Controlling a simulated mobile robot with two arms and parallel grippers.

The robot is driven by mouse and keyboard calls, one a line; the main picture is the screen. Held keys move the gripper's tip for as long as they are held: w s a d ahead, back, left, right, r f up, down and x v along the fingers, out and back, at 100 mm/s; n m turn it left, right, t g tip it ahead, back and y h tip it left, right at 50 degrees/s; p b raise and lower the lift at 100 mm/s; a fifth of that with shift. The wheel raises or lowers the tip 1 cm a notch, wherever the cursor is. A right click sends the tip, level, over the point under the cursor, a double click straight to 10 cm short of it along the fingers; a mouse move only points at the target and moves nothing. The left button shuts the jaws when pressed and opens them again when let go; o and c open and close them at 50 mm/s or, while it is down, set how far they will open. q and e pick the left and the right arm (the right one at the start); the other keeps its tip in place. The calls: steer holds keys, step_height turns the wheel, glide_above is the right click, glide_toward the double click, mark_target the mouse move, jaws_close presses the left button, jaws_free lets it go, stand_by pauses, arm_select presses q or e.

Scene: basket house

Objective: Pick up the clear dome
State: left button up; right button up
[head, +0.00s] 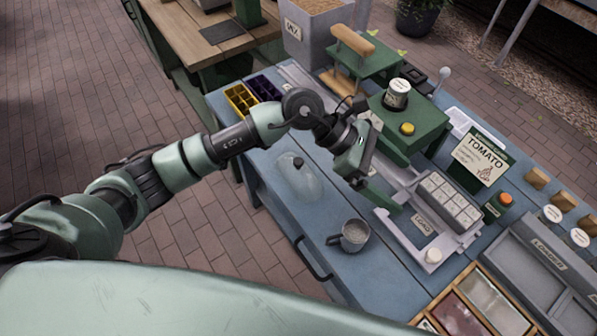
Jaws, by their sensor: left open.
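The clear dome (297,182) stands on the blue tabletop near its front edge. It is see-through with a dark knob on top. My left gripper (392,174) is to the right of the dome, above the table beside the green machine. Its green fingers are spread open, with nothing seen between them. It is apart from the dome. My right gripper is not in the picture.
A grey mug (353,236) stands right of the dome, near the edge. A white tray block (448,203), a green machine (412,122) and a tomato packet (480,160) crowd the right. Yellow and purple bins (241,99) sit at the back left. Bare blue tabletop (322,215) surrounds the dome.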

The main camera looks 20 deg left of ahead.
arm_select(q)
steer(key=w+a+f+m+y, duration=0.1)
steer(key=w+a+f+y, duration=0.1)
steer(key=a+f+y, duration=0.3)
steer(key=w+a+f+m+y, duration=0.1)
steer(key=w+a+m+y, duration=0.15)
steer(key=a, duration=0.45)
steer(key=y, duration=0.4)
glide_above(298, 160)
steer(key=shift+w+r+n+t, duration=0.15)
steer(key=shift+w+n+t, duration=0.15)
steer(key=shift+t, duration=0.1)
steer(key=shift+a+f, duration=0.25)
steer(key=f+p, duration=0.1)
steer(key=f, duration=0.1)
steer(key=f+p, duration=0.1)
steer(key=f, duration=0.1)
steer(key=f+p, duration=0.1)
steer(key=f, duration=0.1)
steer(key=shift+s+d+f, duration=0.15)
steer(key=shift+s+d, duration=0.15)
steer(key=shift+s, duration=0.1)
steer(key=shift+f, duration=0.45)
steer(key=c, duration=1.7)
